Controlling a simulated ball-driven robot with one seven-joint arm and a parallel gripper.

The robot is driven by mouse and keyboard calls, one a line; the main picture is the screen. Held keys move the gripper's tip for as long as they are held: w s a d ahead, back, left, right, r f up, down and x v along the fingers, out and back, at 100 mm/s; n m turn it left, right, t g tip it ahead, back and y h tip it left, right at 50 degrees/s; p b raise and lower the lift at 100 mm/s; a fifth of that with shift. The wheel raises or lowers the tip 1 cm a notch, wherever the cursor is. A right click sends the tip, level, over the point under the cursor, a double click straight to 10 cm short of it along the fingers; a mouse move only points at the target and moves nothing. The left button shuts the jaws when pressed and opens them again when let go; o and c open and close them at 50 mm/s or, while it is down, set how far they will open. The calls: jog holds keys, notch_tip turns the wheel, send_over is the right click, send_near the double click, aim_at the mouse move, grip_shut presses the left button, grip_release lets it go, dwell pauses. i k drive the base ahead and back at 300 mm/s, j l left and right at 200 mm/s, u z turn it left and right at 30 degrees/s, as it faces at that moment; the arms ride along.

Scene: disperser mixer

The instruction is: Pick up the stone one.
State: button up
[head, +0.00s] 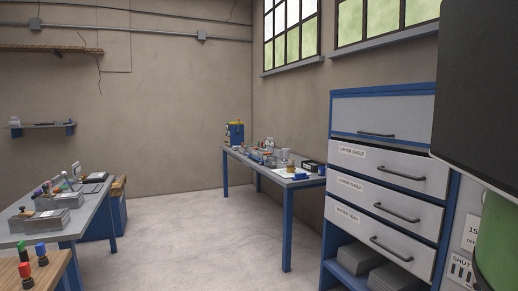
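No object is plainly the stone one at this size. Grey blocks (40,222) that could be stone or metal sit on the left bench (92,207). Grey slabs (391,279) lie in the open bottom of the blue and grey drawer cabinet (333,200). Small items (268,157), too small to make out, crowd the far bench (299,183). My gripper is not in view.
Pale floor (180,235) is clear between the left bench and the far bench. A wooden surface (55,268) with coloured-top items is at the lower left corner. A large dark shape (478,90) blocks the upper right; I cannot tell what it is.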

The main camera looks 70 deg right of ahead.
aim_at(57, 190)
jog(key=z, duration=1.45)
jog(key=i, duration=3.35)
jog(key=i+u, duration=0.25)
jog(key=i, duration=0.2)
jog(key=i+l+u, duration=0.2)
jog(key=i, duration=0.25)
jog(key=i+l+u, duration=0.25)
jog(key=i, duration=0.2)
jog(key=i+l+u, duration=0.25)
jog(key=i, duration=0.15)
jog(key=j, duration=0.1)
